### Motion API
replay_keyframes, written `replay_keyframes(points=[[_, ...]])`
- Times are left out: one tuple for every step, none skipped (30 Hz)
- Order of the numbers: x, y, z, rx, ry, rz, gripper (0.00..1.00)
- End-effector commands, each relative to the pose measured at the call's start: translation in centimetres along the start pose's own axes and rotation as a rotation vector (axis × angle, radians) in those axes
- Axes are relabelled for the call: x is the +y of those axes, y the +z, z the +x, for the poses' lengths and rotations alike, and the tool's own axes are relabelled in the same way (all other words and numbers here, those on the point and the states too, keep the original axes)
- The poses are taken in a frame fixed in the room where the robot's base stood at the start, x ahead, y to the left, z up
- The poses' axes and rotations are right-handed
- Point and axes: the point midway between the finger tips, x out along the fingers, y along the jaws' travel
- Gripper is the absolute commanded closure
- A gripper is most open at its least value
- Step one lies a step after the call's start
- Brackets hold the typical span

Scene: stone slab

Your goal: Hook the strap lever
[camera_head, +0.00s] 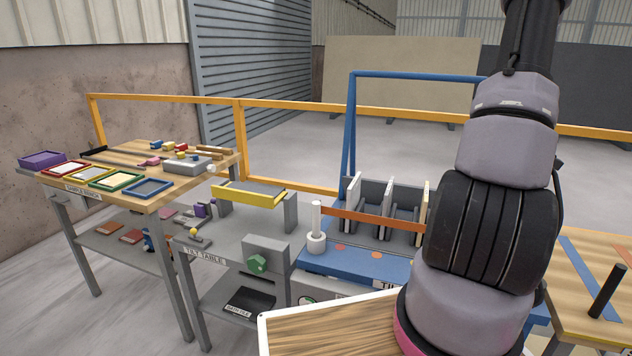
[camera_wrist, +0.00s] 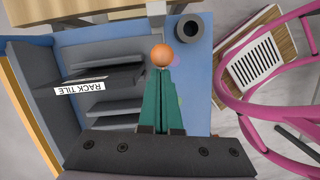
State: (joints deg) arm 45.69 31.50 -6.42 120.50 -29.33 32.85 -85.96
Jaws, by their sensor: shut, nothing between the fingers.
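In the head view an orange strap (camera_head: 372,222) runs across the front of the grey slotted rack (camera_head: 375,195), from beside a white post in a round collar (camera_head: 316,238) toward the right. My arm hides its right end. In the wrist view my gripper (camera_wrist: 161,70) has its teal fingers together and empty. Their tips are at an orange ball knob (camera_wrist: 161,54) on a thin grey stem. I cannot tell whether they touch it. A dark grey round cup (camera_wrist: 188,28) stands just beyond the knob. My gripper is hidden in the head view.
The rack stands on a blue base (camera_head: 345,265); its "RACK TILE" label (camera_wrist: 80,88) shows in the wrist view. A pink tubular frame (camera_wrist: 228,92) is close at right.

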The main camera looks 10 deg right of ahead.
Motion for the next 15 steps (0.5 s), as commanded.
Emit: replay_keyframes(points=[[0.2, 0.9, 0.2, 0.000, -0.001, 0.004, 1.00], [0.2, 1.4, 0.3, 0.000, -0.001, 0.003, 1.00], [0.4, 1.8, 0.5, 0.000, -0.001, 0.003, 1.00], [0.4, 2.1, 0.5, 0.000, -0.001, 0.002, 1.00], [0.5, 2.4, 0.6, 0.000, 0.000, 0.002, 1.00], [0.6, 2.8, 0.7, 0.000, 0.000, 0.001, 1.00], [0.6, 2.9, 0.7, 0.000, 0.000, 0.000, 1.00], [0.7, 3.1, 0.8, 0.000, 0.000, 0.000, 1.00], [0.7, 3.2, 0.8, 0.000, 0.000, 0.000, 1.00], [0.7, 3.3, 0.8, 0.000, 0.000, 0.000, 1.00], [0.7, 3.4, 0.8, 0.000, 0.000, 0.000, 1.00], [0.7, 3.5, 0.8, 0.000, 0.000, -0.001, 1.00], [0.7, 3.5, 0.9, 0.000, 0.000, -0.001, 1.00], [0.8, 3.5, 0.9, 0.000, 0.000, -0.001, 1.00], [0.8, 3.5, 0.9, 0.000, 0.000, -0.001, 1.00]])
